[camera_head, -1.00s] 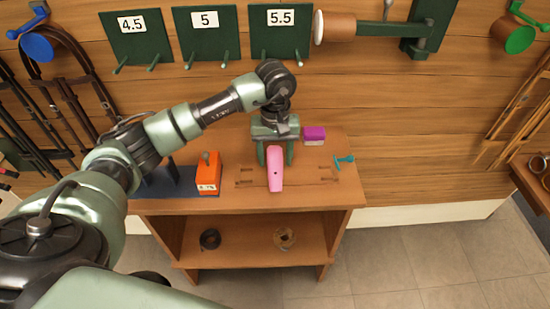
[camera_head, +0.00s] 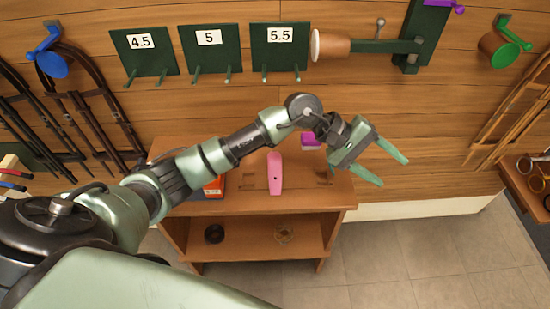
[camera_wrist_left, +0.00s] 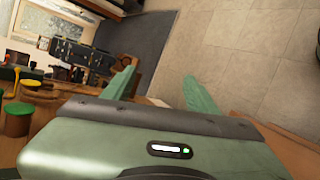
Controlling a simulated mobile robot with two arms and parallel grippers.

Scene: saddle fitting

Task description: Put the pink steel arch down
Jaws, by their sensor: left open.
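The pink steel arch (camera_head: 274,174) lies on the top of the wooden bench (camera_head: 240,205), near its middle. My left gripper (camera_head: 388,165) is open, with its two green fingers spread and nothing between them. It is to the right of the arch and apart from it, past the bench's right side in the head view. In the left wrist view the open fingers (camera_wrist_left: 160,88) point toward the floor and shelving, with empty space between them. My right gripper is not in view.
An orange box (camera_head: 214,188) sits left of the arch, partly behind my arm. A purple block (camera_head: 310,141) is at the bench's back. Green boards (camera_head: 208,66) with pegs hang on the wall above. Tiled floor (camera_head: 420,260) is clear at right.

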